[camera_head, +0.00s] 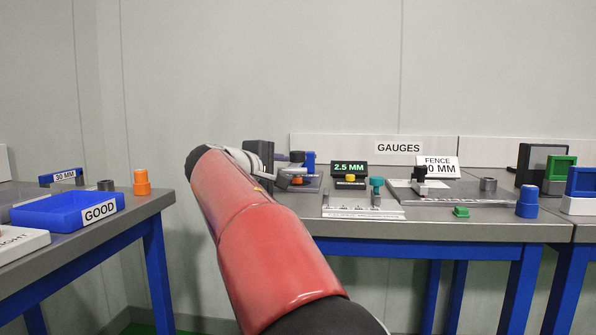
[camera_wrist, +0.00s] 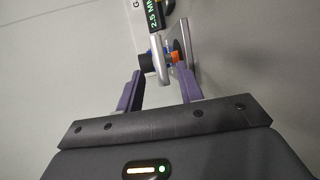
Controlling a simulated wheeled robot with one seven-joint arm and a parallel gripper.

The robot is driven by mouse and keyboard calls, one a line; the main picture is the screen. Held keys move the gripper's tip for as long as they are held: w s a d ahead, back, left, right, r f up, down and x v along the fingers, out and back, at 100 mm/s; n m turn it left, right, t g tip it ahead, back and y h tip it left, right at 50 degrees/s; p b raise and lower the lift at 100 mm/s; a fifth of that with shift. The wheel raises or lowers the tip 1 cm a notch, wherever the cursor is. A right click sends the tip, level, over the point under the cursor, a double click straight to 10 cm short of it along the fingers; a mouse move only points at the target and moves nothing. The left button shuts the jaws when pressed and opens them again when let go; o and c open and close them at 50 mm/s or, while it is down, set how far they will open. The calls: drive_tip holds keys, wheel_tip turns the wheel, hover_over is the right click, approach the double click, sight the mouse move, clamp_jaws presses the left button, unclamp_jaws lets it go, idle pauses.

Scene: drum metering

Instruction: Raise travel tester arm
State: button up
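The travel tester (camera_head: 305,182) stands at the left end of the gauges bench, with a dark round cap (camera_head: 297,156), an orange part and a blue post (camera_head: 310,160). My gripper (camera_head: 284,157) reaches it from the left, partly hidden by my own arm. In the wrist view, my gripper (camera_wrist: 160,75) has its two purple fingers apart. The tester's silver bar (camera_wrist: 159,55), dark cap (camera_wrist: 146,62) and orange part (camera_wrist: 175,57) show at or just beyond the fingertips. I cannot tell whether the fingers touch it. Which piece is the tester's arm is unclear.
A display reading 2.5 MM (camera_head: 349,169) stands right of the tester. Further right are a green-topped pin (camera_head: 376,184), a fence gauge (camera_head: 420,181) and a blue cup (camera_head: 527,202). A blue GOOD tray (camera_head: 62,219) sits on the left bench.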

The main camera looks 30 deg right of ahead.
sight(290, 172)
drive_tip(key=x, duration=0.6)
drive_tip(key=shift+w+d+f+p, duration=0.15)
drive_tip(key=shift+w+d+p, duration=0.05)
drive_tip(key=shift+d+p, duration=0.2)
drive_tip(key=shift+f, duration=0.1)
clamp_jaws()
